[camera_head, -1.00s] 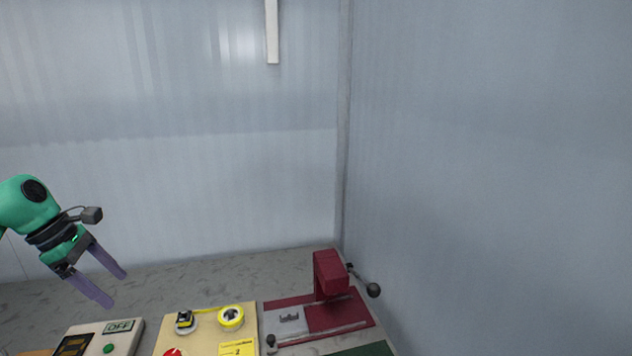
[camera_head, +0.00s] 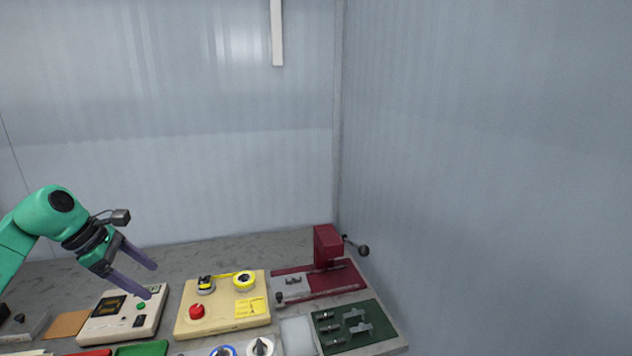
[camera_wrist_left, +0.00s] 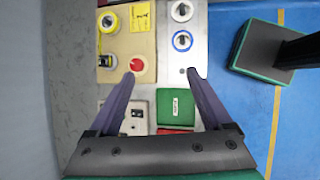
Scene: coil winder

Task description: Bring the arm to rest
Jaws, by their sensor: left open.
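My left arm comes in from the left in the head view. Its gripper (camera_head: 148,280) is open and empty, held above the bench near the white control box (camera_head: 125,316). In the left wrist view the two fingers of this gripper (camera_wrist_left: 163,74) stand wide apart with nothing between their tips. Beyond them lie the cream coil winder base (camera_head: 222,318) with its red button (camera_head: 197,311) and yellow spool (camera_head: 244,280). A green block (camera_wrist_left: 178,106) shows between the fingers, below their tips. My right gripper is not in view.
A dark red press (camera_head: 327,246) with a ball-ended lever stands at the bench's right, near the wall. A green mat (camera_head: 344,343) with metal parts lies in front of it. The grey bench behind the devices (camera_head: 190,258) is clear. Blue floor (camera_wrist_left: 290,140) lies beyond the bench edge.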

